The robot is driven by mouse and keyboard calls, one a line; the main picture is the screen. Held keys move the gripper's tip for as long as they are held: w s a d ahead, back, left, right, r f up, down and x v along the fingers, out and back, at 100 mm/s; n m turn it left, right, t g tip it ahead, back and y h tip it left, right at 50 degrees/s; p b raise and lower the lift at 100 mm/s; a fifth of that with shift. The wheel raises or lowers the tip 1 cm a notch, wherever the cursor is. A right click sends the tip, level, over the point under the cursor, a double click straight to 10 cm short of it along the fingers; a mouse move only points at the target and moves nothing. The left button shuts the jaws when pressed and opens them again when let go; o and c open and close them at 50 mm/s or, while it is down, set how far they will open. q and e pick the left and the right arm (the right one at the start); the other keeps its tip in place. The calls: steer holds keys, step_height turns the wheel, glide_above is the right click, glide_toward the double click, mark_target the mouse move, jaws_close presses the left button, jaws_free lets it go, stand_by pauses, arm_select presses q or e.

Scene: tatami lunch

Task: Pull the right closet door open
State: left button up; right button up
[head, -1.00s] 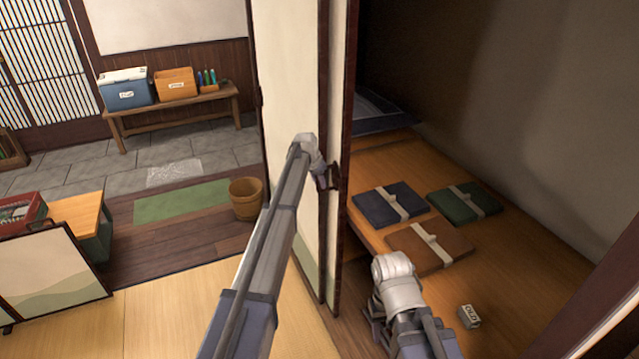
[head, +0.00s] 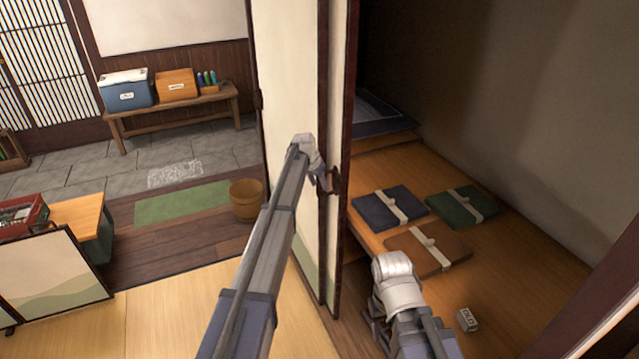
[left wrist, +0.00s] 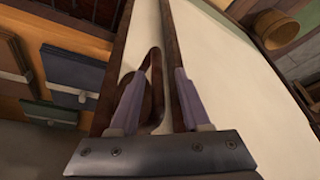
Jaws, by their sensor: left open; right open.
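The right closet door (head: 338,120) is a cream panel with a dark frame, standing at the left side of the open closet. Its dark looped handle (head: 336,180) is near the frame edge. My left gripper (head: 325,180) is at the handle. In the left wrist view its open fingers (left wrist: 157,105) straddle the handle (left wrist: 154,75), which lies closer to the left finger. Whether a finger touches it is unclear. My right gripper (head: 376,325) is low in front of the closet, open and apart from the door, partly hidden by its arm.
The closet's wooden floor holds a blue folded cloth (head: 385,209), a green one (head: 465,204) and a brown one (head: 425,252). A small labelled box (head: 467,320) sits nearer. Another cream panel (head: 285,90) stands left of the door.

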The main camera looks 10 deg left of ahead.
arm_select(q)
steer(key=p+v, duration=0.4)
steer(key=v, duration=0.1)
steer(key=shift+r, duration=0.25)
steer(key=s+d+g, duration=0.1)
steer(key=s+d, duration=0.3)
steer(key=s, duration=0.3)
steer(key=s+d+f+g, duration=0.1)
steer(key=s+d, duration=0.3)
steer(key=s, duration=0.4)
steer(key=s+d, duration=0.4)
steer(key=s, duration=0.3)
steer(key=s+d+g+y, duration=0.1)
steer(key=s+d, duration=0.1)
steer(key=s, duration=1.1)
steer(key=s+d+g+y, duration=0.1)
steer(key=s, duration=1.3)
steer(key=shift+d+f+g+y, duration=0.25)
steer(key=shift+d+g+y, duration=0.15)
steer(key=shift+f, duration=0.1)
